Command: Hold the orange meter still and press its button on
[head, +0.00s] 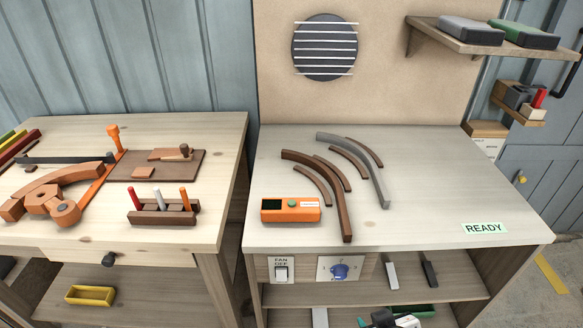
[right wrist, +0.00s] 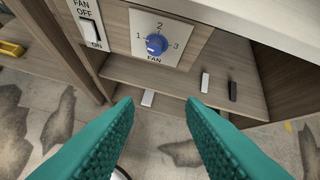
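The orange meter (head: 290,216) lies on the right workbench near its front left corner, beside the curved strips. It has a dark display at its left, a small green button (head: 292,203) near the middle and a pale label at its right. My right gripper (right wrist: 160,104) is open and empty, with its two teal fingers spread apart in the right wrist view. It is low in front of the bench, below the fan panel; in the head view only part of it shows at the bottom edge. The meter is outside the right wrist view. My left gripper is not in view.
Several curved brown and grey strips (head: 346,205) lie right of the meter. A READY label (head: 485,228) is at the front right. Below the top are a fan switch (head: 281,270) and blue knob (right wrist: 157,44). The left bench (head: 100,232) holds tools. The bench's right side is clear.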

